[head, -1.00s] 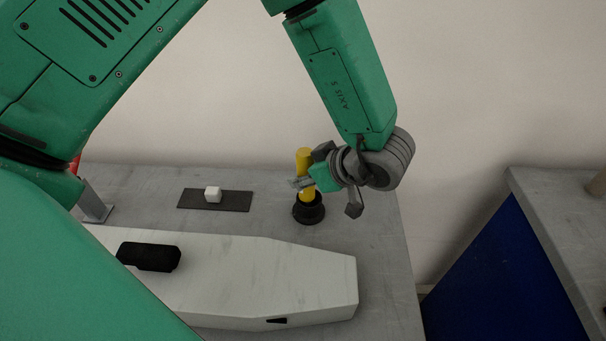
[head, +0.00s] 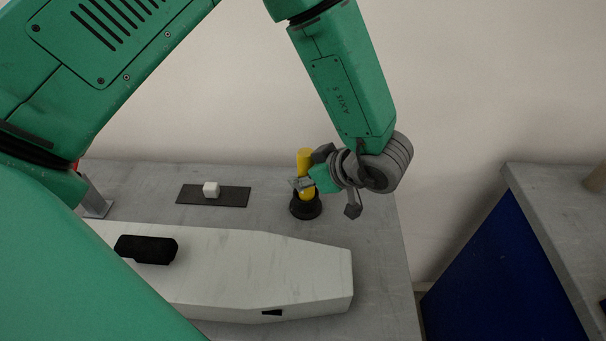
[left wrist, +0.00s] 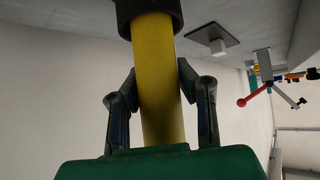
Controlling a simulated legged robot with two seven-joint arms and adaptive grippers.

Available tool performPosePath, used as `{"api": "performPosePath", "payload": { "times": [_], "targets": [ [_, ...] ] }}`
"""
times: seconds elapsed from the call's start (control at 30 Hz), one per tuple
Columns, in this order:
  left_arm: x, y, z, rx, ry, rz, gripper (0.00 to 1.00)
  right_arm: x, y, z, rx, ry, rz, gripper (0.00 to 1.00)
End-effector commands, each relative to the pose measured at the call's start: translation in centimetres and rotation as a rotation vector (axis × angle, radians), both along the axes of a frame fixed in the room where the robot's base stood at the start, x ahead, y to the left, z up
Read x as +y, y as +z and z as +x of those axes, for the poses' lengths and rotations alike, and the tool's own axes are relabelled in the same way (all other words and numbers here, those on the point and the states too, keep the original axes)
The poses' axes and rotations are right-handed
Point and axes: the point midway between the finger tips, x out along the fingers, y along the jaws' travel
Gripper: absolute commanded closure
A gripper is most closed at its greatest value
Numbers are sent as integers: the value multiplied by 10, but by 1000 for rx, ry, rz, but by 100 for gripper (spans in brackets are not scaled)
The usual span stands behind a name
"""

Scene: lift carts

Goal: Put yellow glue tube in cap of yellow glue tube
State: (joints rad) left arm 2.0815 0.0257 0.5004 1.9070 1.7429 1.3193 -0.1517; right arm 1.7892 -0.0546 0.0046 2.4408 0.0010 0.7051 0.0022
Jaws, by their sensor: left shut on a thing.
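The yellow glue tube (head: 305,158) stands upright at the back of the grey table, its lower end at the round black cap (head: 305,208). In the left wrist view the yellow tube (left wrist: 157,75) runs between my fingers, and its end is inside the black cap's rim (left wrist: 148,14). My left gripper (head: 305,184) is shut on the tube from the right side, just above the cap. The left gripper's fingers (left wrist: 160,92) show on both sides of the tube. How deep the tube sits is hidden. My right gripper is not in view.
A white cube (head: 211,189) sits on a dark flat plate (head: 232,196) left of the cap. A long pale block (head: 235,270) with a black object (head: 147,249) on it lies in front. A blue-sided table (head: 490,270) stands at right, across a gap.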

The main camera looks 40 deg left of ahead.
Motion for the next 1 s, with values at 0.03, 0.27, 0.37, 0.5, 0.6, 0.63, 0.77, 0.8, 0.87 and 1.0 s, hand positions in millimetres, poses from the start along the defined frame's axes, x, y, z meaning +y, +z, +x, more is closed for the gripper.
{"api": "performPosePath", "payload": {
  "times": [0.03, 0.27, 0.37, 0.5, 0.6, 0.63, 0.77, 0.8, 0.87, 1.0],
  "targets": [
    [-6, -8, -3, 9, -6, -22, 100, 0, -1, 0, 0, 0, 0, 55],
    [-6, -10, -2, 12, -6, -23, 100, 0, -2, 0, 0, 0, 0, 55],
    [-6, -10, -3, 12, -6, -22, 73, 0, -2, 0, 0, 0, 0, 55],
    [-5, -9, -3, 10, -4, -19, 52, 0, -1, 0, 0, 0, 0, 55],
    [-4, -8, -3, 7, -4, -17, 52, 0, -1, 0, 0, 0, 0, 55],
    [-4, -7, -3, 7, -4, -16, 52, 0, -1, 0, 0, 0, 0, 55],
    [-4, -5, -3, 5, -4, -16, 52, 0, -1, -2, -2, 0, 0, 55],
    [-6, -4, -3, 4, -4, -16, 52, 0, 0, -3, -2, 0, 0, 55],
    [-10, 0, -2, 3, -4, -16, 52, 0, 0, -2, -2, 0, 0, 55],
    [-28, 16, -3, 3, -6, -17, 52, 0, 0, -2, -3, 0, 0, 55]
  ]
}}
